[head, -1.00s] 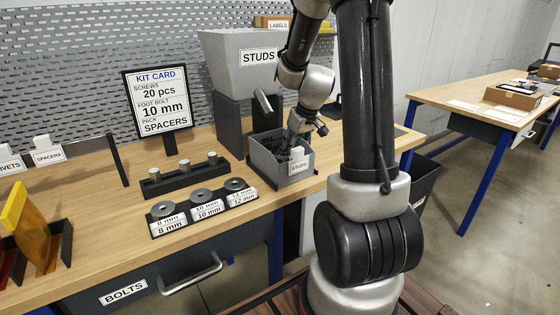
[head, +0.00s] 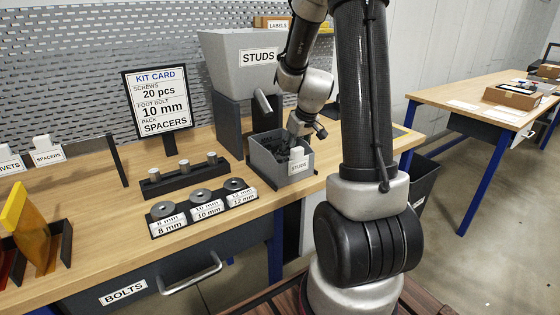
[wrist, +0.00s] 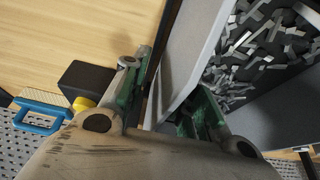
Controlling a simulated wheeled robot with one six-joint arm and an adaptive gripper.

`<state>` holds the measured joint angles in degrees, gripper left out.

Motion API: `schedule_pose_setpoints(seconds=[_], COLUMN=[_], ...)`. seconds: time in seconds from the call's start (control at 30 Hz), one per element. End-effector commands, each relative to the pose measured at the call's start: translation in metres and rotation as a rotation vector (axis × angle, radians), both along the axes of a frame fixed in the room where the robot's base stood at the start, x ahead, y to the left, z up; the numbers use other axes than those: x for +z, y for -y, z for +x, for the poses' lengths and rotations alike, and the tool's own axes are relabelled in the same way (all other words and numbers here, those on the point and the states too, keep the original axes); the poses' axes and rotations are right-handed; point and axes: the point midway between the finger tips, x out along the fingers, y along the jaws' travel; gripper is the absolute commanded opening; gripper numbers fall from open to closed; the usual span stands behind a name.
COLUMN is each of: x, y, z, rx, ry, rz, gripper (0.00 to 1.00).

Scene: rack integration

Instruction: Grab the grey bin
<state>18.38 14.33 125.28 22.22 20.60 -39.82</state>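The grey bin (head: 268,165), a small open box with a STUDS label, stands on the workbench below the larger hopper. My gripper (head: 298,136) reaches down at the bin from above. In the wrist view the bin's wall (wrist: 188,58) passes between my fingers (wrist: 165,92). One finger is on the outer side over the wood, the other on the inner side. The fingers look apart, with no clear grip on the wall. Loose metal pieces (wrist: 262,45) lie inside the bin. The finger contact is partly hidden in the head view.
A large grey STUDS hopper (head: 240,65) stands behind the bin. A spacer tray (head: 203,208), a peg block (head: 184,176) and the kit card (head: 158,100) are to its left. The bench edge is close in front of the bin. A second table (head: 470,100) is at right.

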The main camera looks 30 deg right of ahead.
Motion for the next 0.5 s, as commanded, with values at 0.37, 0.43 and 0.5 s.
schedule_pose_setpoints(seconds=[0.37,0.43,0.5], x=[0.0002,0.0004,0.0004], y=[0.0001,0.0001,0.0001], z=[0.0000,0.0003,0.0003], rx=[0.000,0.000,0.000], ry=[0.000,0.001,0.001], rz=[0.000,0.000,0.000], gripper=[0.00,0.00,0.00])
